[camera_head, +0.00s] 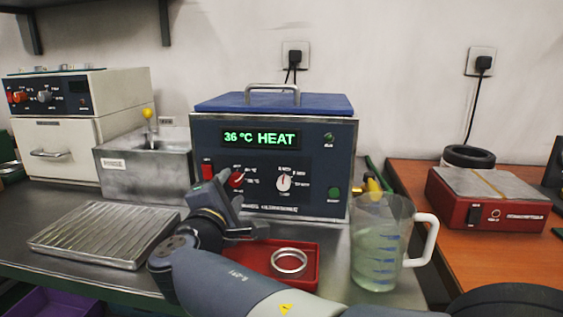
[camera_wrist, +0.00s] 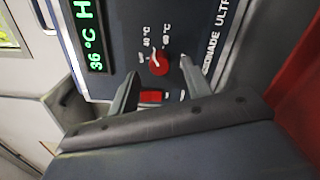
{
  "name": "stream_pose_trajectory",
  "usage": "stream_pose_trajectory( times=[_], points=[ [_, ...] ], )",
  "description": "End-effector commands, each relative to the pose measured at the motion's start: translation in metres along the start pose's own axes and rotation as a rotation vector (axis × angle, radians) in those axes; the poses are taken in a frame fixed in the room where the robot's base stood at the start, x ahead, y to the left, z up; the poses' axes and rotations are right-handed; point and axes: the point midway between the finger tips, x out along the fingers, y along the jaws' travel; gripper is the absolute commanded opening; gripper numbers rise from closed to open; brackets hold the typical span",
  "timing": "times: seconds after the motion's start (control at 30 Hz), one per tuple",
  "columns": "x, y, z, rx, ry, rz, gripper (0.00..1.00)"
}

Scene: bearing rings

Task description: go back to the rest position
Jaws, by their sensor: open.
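My gripper (camera_head: 223,182) is in front of the left part of the bath unit's dark front panel (camera_head: 320,165). In the wrist view my gripper (camera_wrist: 158,68) is open, with nothing between its fingers. A red rocker switch (camera_wrist: 151,97) and a red knob (camera_wrist: 160,62) show on the panel beyond the fingers. I cannot tell whether the fingertips touch the panel. The green display (camera_head: 259,138) reads 36 °C HEAT. The blue lid (camera_head: 330,103) is shut. My arm reaches across the front of the bench from the lower right.
A red tray (camera_head: 312,282) holding a steel ring (camera_head: 289,261) lies close beside my arm. A jug of liquid (camera_head: 377,240) stands right. A ribbed metal tray (camera_head: 105,234) and a steel rinse tank (camera_head: 135,170) are left. A red device (camera_head: 485,200) sits on the wooden table.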

Motion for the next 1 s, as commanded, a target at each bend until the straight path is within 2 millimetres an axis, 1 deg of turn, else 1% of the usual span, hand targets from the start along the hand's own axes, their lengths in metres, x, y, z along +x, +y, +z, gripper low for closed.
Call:
stream_pose_trajectory(
  times=[0.03, 0.1, 0.23, 0.63, 0.83, 0.87, 1.0],
  points=[
    [0.009, -0.002, 0.000, 0.000, -0.003, -0.001, 0.47],
    [0.018, -0.002, 0.000, -0.001, -0.002, -0.001, 0.47],
    [0.029, 0.000, 0.000, -0.003, 0.000, 0.000, 0.47],
    [0.027, 0.000, 0.000, -0.026, 0.002, 0.001, 0.47],
    [0.024, -0.002, -0.001, -0.002, 0.001, 0.001, 0.47],
    [0.021, 0.000, -0.001, 0.001, 0.001, 0.000, 0.47],
    [-0.002, 0.003, 0.000, 0.000, 0.005, 0.001, 0.47]
  ],
)
